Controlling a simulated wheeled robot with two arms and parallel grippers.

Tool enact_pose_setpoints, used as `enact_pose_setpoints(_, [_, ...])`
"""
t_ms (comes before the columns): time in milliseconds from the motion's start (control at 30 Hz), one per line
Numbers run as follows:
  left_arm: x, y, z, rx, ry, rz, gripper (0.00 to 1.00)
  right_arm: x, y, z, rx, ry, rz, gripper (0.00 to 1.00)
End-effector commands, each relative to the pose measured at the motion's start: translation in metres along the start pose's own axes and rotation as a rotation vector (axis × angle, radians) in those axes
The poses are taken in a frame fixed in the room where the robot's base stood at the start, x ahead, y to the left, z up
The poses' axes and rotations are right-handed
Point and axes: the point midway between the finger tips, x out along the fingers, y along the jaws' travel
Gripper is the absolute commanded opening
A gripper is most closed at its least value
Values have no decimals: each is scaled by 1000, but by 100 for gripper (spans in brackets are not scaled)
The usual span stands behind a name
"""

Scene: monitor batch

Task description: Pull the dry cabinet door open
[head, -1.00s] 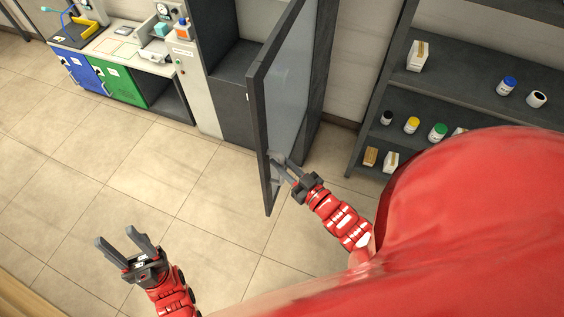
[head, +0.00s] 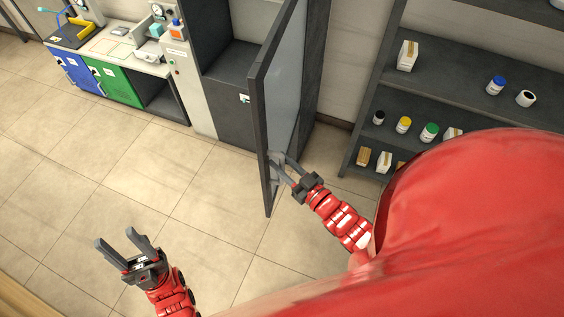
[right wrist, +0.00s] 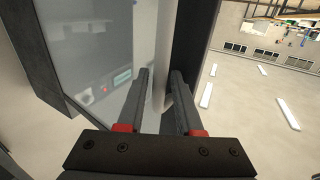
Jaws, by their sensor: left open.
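The dry cabinet door (head: 259,135) stands swung out from the tall dark cabinet (head: 229,62). It has a dark frame around a glass panel, which also shows in the right wrist view (right wrist: 110,50). My right gripper (head: 276,166) is at the lower part of the door, on the panel's right side in the head view. Its fingers (right wrist: 160,80) are apart, close to the glass and a dark upright bar or frame edge (right wrist: 187,50). Contact is hard to tell. My left gripper (head: 128,243) is open and empty above the floor.
Dark shelves (head: 440,95) with bottles and boxes stand to the right of the door. A bench (head: 125,52) with blue and green cabinets stands at the back left. The tiled floor (head: 150,180) left of the door is clear.

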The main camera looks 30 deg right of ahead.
Motion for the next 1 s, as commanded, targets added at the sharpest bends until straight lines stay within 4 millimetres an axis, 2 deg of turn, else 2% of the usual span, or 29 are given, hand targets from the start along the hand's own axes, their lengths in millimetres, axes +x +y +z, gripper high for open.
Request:
enact_pose_setpoints(167, [0,0,0,0,0,0,50,-2,1,0,0,0,2,35])
enact_pose_setpoints(333, [-2,0,0,0,0,0,50,-21,2,2,-3,-4,5,35])
enact_pose_setpoints(467, [0,0,0,0,0,0,50,-50,2,2,-1,-7,8,35])
enact_pose_setpoints(600, [4,0,-1,0,0,0,50,-87,1,2,2,-10,8,35])
enact_pose_setpoints(800, [25,-1,-4,0,0,0,50,-136,0,-3,3,-5,4,35])
enact_pose_setpoints(1000, [31,-2,-5,0,0,0,50,-166,1,0,0,-3,3,35])
